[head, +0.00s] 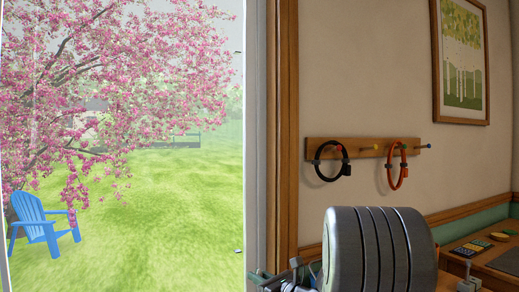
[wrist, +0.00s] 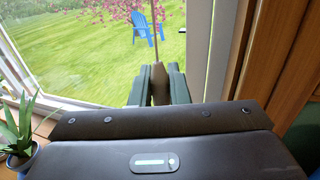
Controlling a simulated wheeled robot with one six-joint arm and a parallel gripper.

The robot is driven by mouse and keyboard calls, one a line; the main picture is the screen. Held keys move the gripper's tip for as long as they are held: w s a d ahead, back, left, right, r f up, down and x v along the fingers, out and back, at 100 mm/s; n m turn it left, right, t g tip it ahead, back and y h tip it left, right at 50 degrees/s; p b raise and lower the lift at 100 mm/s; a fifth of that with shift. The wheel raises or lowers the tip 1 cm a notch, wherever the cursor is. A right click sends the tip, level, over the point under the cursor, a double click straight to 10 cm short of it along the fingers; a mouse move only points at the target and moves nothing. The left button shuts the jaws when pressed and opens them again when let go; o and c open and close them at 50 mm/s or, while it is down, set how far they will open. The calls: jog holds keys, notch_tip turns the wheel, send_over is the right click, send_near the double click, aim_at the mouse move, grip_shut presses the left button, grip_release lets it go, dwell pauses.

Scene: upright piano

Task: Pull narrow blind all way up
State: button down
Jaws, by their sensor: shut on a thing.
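In the wrist view my gripper (wrist: 162,72) is shut, its two dark fingers either side of a brown wooden-looking pull (wrist: 159,88). A thin cord (wrist: 153,20) runs up from the pull toward the top of the picture, in front of the window. No slats or lowered blind fabric can be made out in either view, so I cannot tell the blind's height. In the head view the window glass (head: 180,190) looks uncovered, and its top is out of the picture. My grey arm hides the lower middle there, and the fingers cannot be made out.
A wooden window frame (head: 284,120) stands right of the glass. A peg rail (head: 365,147) on the wall holds a black ring (head: 332,160) and an orange ring (head: 397,168). A potted plant (wrist: 20,130) stands left in the wrist view. A blue chair (head: 42,225) is outside.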

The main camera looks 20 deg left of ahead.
notch_tip(320, 180, down, 5)
jog(key=b, duration=0.3)
jog(key=shift+f, duration=0.1)
jog(key=shift+f, duration=0.2)
jog(key=c, duration=1.2)
grip_release()
jog(key=shift+c, duration=0.2)
jog(key=shift+d, duration=0.1)
jog(key=shift+v, duration=2.4)
jog(key=shift+r, duration=0.1)
